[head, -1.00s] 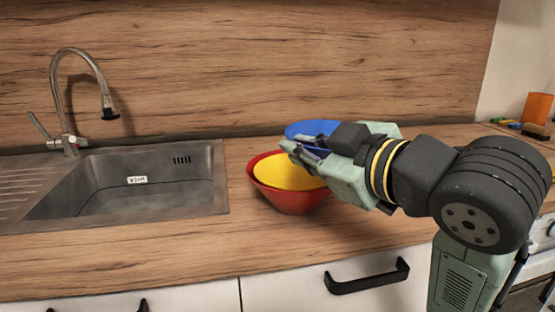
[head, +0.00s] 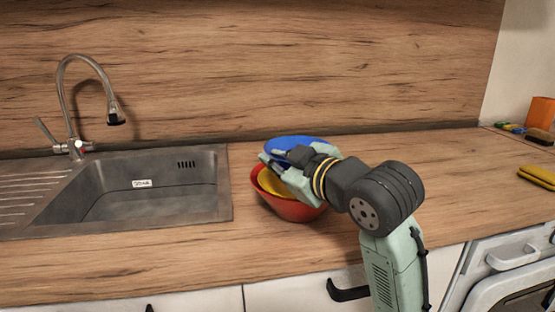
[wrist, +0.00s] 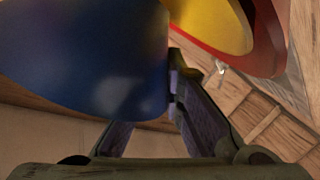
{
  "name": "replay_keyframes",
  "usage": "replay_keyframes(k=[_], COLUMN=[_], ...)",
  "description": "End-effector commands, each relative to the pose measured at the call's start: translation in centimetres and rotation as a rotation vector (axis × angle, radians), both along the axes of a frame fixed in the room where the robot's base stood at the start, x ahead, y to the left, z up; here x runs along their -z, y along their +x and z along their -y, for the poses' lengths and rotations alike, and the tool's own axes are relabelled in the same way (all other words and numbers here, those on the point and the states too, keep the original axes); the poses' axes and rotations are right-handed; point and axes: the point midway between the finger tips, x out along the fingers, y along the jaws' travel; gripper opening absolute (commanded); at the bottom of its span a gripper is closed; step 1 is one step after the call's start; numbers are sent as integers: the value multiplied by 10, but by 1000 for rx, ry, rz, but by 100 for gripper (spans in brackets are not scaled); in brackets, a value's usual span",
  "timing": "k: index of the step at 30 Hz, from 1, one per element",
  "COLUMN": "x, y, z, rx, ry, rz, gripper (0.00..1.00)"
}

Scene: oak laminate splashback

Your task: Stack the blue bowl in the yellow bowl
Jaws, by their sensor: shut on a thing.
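The blue bowl (head: 295,143) is in my gripper (head: 274,160), which is shut on its wall. In the head view it is above and slightly behind the yellow bowl (head: 272,184), and part of it is hidden by my gripper. The yellow bowl sits inside a red bowl (head: 292,210) on the counter, right of the sink. In the wrist view the blue bowl (wrist: 85,55) fills the upper left, tilted, and the yellow bowl (wrist: 215,22) shows at the upper right within the red bowl (wrist: 268,40). I cannot tell whether blue and yellow touch.
A sink (head: 150,190) with a tall tap (head: 75,100) is left of the bowls. The wooden splashback (head: 280,65) stands behind. The counter right of the bowls is mostly clear, up to a yellow sponge-like item (head: 537,177), an orange block (head: 541,112) and a dark brush-like item (head: 539,135).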

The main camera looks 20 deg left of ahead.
Motion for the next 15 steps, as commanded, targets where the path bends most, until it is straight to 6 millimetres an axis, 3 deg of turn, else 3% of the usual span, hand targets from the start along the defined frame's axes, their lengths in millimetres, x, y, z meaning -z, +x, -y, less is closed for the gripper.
replay_keyframes(k=[15], x=[12], y=[0], z=[0], rx=[0], ry=[1], rz=[1], gripper=[0])
